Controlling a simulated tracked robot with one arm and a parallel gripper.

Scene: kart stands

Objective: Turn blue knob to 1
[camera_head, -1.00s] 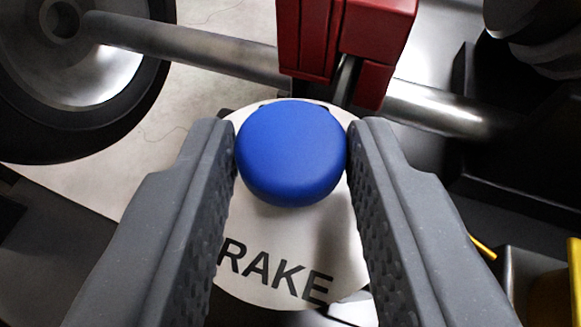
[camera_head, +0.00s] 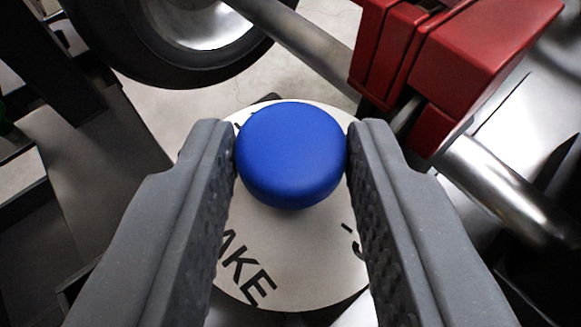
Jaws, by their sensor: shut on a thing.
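The blue knob (camera_head: 291,154) is round and smooth and sits over a white dial plate (camera_head: 300,255) in the middle of the view. My gripper (camera_head: 291,150) is shut on the blue knob, one grey textured finger touching each side. The plate carries black letters; "AKE" shows at the lower left beside the left finger. Part of another mark shows at the right, partly behind the right finger. The fingers hide the plate's sides, and I cannot make out a 1.
A red caliper-like block (camera_head: 465,60) stands close behind at the upper right, on a metal axle (camera_head: 500,190). A black tyre (camera_head: 170,70) with a silver wheel is at the upper left. Pale floor (camera_head: 210,108) shows between them. Dark frame parts lie at the left.

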